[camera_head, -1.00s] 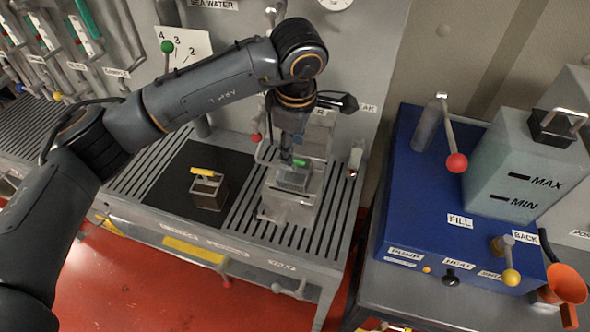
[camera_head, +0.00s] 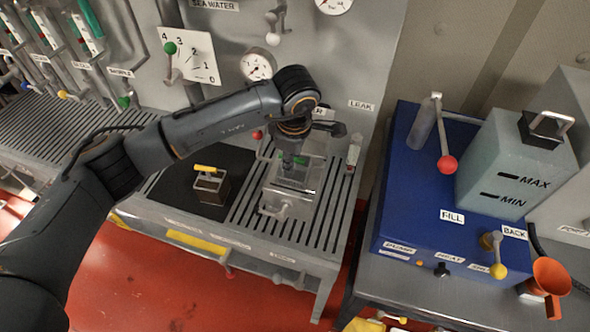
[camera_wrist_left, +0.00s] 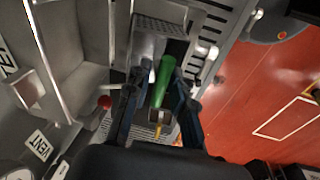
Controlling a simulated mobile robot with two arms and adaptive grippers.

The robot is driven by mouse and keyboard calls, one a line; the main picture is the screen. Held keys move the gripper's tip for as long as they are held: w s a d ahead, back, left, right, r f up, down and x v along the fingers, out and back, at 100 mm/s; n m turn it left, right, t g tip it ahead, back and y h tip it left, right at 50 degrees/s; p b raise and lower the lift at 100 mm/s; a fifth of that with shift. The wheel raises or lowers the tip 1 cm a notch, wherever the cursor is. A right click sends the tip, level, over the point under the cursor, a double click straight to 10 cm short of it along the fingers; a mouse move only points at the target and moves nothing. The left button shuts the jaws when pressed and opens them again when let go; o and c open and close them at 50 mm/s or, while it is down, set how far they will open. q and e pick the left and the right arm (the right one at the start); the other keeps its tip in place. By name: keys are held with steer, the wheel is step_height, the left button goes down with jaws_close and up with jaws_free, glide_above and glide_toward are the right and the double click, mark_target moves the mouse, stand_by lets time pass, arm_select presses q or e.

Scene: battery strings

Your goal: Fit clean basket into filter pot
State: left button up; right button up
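The clear-walled filter pot (camera_head: 273,203) stands on the slatted drain top in the head view. The clean basket, with its green handle (camera_head: 299,161), is inside the pot's outline; its exact depth is hard to tell. My left gripper (camera_head: 290,163) points down over it and partly hides it. In the left wrist view the green handle (camera_wrist_left: 163,80) lies between the fingers of my left gripper (camera_wrist_left: 160,75); I cannot tell whether they press on it. My right gripper is not in view.
A second basket with a yellow handle (camera_head: 207,172) stands on a black mat (camera_head: 168,190) left of the pot. A lever with a red knob (camera_head: 257,135) is behind the pot. A blue unit (camera_head: 400,190) stands to the right. The drain top's front right is clear.

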arm_select(q)
jaws_close()
steer(key=shift+w+f, duration=0.1)
steer(key=shift+f, duration=0.05)
